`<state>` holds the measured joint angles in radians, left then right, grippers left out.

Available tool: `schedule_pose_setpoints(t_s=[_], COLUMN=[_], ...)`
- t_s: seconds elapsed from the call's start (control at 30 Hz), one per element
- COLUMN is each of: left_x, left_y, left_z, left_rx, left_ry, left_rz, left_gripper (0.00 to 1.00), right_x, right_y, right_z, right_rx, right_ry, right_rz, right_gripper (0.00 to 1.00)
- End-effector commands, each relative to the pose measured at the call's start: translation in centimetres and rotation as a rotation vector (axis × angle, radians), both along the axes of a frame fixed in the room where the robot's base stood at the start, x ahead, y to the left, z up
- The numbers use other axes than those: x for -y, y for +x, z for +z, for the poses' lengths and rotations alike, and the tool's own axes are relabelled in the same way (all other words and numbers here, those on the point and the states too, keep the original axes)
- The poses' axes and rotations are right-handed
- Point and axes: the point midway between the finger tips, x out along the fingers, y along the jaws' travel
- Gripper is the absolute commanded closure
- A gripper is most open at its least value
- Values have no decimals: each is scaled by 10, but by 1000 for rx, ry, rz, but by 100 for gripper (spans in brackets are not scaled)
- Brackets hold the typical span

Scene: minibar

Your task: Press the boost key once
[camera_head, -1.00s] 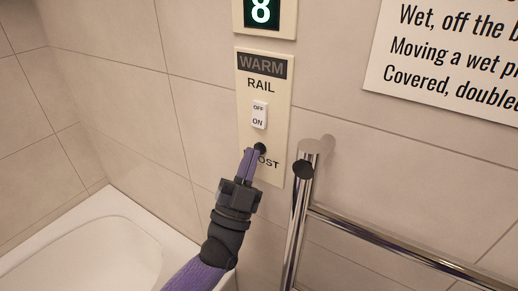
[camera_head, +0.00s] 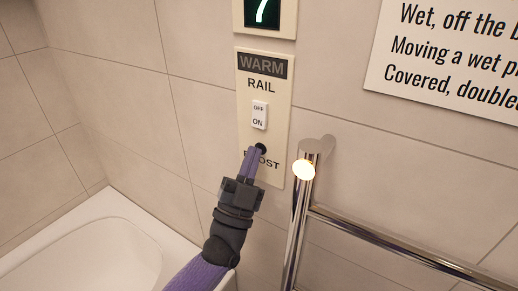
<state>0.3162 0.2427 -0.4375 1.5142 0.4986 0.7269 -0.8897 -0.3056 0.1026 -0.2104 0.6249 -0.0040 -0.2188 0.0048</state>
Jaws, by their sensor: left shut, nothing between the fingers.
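The boost key (camera_head: 261,148) is a small round black button low on the cream wall panel (camera_head: 275,181). The "BOOST" label under it is partly covered by my gripper. My left gripper (camera_head: 251,152) is shut and empty, its tip just beside the lower left of the key. I cannot tell whether it touches the key. The digit display (camera_head: 264,12) above reads 7. My right gripper is not in view.
A white OFF/ON rocker switch (camera_head: 259,115) sits above the key. The chrome towel rail (camera_head: 390,252) stands close to the right of the panel. A sign (camera_head: 450,60) hangs at upper right. A white bathtub (camera_head: 90,250) lies at lower left.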

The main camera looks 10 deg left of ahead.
Motion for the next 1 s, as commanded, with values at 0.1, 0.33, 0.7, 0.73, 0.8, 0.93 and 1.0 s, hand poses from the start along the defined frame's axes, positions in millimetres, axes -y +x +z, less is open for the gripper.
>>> schedule_pose_setpoints(t_s=[0.1,0.33,0.7,0.73,0.8,0.93,1.0], left_x=[0,-4,-6,-6,-8,-13,-15], left_y=[-1,-11,-15,-17,-23,-35,-42], left_z=[0,2,0,1,2,3,3], left_rx=[0,0,0,-1,-1,0,-1], left_ry=[0,1,1,0,0,1,1], left_rz=[0,-1,-1,0,0,1,1], left_gripper=[100,100,100,100,100,100,100], right_x=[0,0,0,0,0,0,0], right_y=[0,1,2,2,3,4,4], right_z=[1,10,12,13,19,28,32], right_rx=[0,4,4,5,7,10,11], right_ry=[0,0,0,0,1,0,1], right_rz=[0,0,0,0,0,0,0], right_gripper=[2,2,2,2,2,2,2])
